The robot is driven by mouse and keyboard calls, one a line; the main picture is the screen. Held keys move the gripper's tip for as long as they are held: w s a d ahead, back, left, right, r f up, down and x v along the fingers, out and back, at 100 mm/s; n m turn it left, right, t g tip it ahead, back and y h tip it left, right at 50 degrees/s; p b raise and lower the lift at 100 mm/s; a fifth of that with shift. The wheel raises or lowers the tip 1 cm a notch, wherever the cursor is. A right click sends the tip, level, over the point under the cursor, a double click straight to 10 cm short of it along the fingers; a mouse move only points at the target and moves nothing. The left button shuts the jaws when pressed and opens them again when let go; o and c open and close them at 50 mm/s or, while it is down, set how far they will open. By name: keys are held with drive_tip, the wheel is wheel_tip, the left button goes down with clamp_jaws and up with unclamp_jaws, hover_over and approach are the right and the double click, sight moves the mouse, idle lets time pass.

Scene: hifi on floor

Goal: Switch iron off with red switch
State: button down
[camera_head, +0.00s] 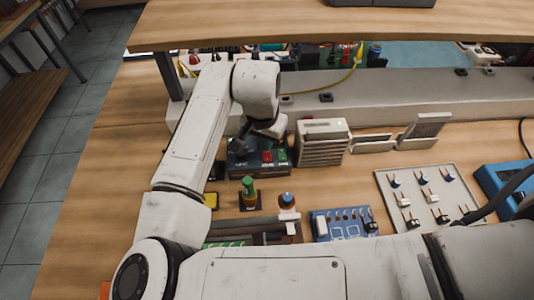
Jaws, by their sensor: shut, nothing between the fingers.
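A dark box (246,168) on the workbench carries a red switch (267,157) and a green switch (282,155) side by side on its front. My arm reaches over from the left and bends down behind and above this box. My gripper (241,143) is small and dark in the picture, at the left part of the box, left of the red switch. It looks shut and empty. I cannot tell whether its tips touch the box. The iron itself cannot be made out for sure.
A grey slotted block (322,148) stands close to the right of the box. In front are a green-topped item (249,190), a blue board (338,223) and a white plate with pegs (425,197). A shelf (300,22) hangs over the back. Some bare bench shows at right.

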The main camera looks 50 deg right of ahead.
drive_tip(key=shift+f+b, duration=0.5)
drive_tip(key=shift+f, duration=0.35)
idle(0.7)
drive_tip(key=shift+r+p, duration=3.05)
drive_tip(key=shift+r, duration=0.5)
